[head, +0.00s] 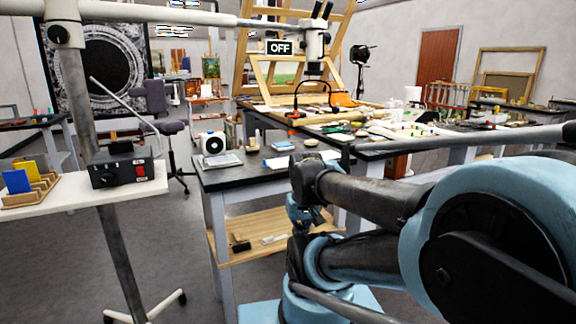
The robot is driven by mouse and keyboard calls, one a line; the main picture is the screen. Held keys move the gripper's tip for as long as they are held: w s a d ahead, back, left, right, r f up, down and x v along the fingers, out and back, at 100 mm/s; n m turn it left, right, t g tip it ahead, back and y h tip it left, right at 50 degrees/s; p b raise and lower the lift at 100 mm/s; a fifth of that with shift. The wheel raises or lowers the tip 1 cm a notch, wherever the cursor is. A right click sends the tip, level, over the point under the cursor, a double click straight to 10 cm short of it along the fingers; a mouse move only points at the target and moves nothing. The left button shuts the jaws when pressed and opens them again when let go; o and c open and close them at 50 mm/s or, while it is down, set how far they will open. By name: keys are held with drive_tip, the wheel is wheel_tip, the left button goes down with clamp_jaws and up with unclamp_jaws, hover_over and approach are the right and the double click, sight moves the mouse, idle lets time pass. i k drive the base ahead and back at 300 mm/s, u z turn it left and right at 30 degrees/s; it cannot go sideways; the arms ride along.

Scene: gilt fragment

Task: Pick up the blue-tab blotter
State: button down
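I cannot pick out a blotter with a blue tab for certain. On the near dark-topped table (222,180), a small flat light-blue item (284,146) lies near the back, and a flat pale blue-green piece (278,163) lies in front of it. Both are too small to tell what they are. A blue upright panel (16,182) stands in a wooden rack (40,192) on the white shelf at the left. My blue and dark arm fills the lower right and hides part of the near table. I make out no gripper fingers.
A black control box (122,172) with a red switch sits on the white shelf (75,205), beside a metal stand. A cluttered long table and wooden easel lie behind. Grey floor is open at the lower left.

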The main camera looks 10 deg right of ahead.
sight(275, 164)
drive_tip(key=u, duration=0.8)
drive_tip(key=k, duration=1)
drive_tip(key=z, duration=0.9)
drive_tip(key=i, duration=1)
drive_tip(key=u, duration=0.05)
